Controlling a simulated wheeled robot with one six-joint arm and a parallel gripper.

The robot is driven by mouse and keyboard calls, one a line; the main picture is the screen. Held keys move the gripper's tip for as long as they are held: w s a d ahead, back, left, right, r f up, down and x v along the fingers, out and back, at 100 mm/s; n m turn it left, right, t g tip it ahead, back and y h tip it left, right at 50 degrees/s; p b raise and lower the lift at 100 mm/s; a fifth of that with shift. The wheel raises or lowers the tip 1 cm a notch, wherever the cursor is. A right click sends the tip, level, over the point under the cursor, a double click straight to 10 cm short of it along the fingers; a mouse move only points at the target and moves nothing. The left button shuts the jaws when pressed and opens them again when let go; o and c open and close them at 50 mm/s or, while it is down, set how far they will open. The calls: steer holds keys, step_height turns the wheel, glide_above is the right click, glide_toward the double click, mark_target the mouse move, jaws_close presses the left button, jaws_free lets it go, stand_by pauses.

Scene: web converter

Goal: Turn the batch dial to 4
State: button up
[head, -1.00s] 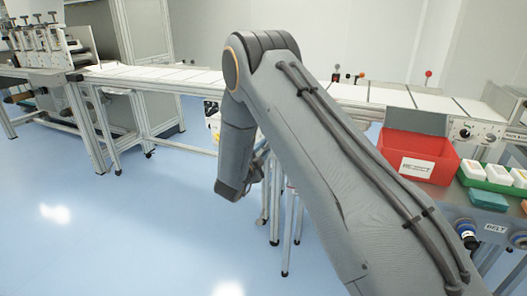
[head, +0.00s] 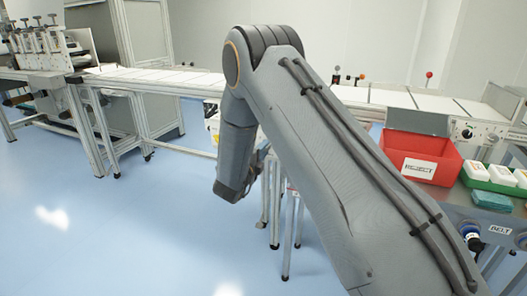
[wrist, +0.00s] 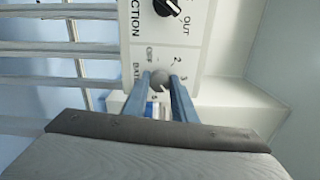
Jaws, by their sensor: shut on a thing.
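In the wrist view the batch dial (wrist: 160,78) is a small grey round knob on a white panel (wrist: 142,28). "OFF", a "2" and part of the word "BATCH" are printed around it. My gripper (wrist: 161,80) has its two blue fingers closed on the dial, one on either side. The fingers hide part of the dial and some of its markings, so I cannot tell which number it points to. In the head view my arm hides the gripper and the dial.
A black knob (wrist: 167,7) marked "OUT" sits on the same panel beyond the dial. In the head view a red reject bin (head: 417,160) and white containers in a green tray (head: 492,184) stand at the right. A long conveyor (head: 170,78) runs behind; the floor (head: 110,210) at left is clear.

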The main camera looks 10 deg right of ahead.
steer(key=shift+f, duration=0.1)
steer(key=o, duration=1)
steer(key=shift+o, duration=0.2)
steer(key=v, duration=0.8)
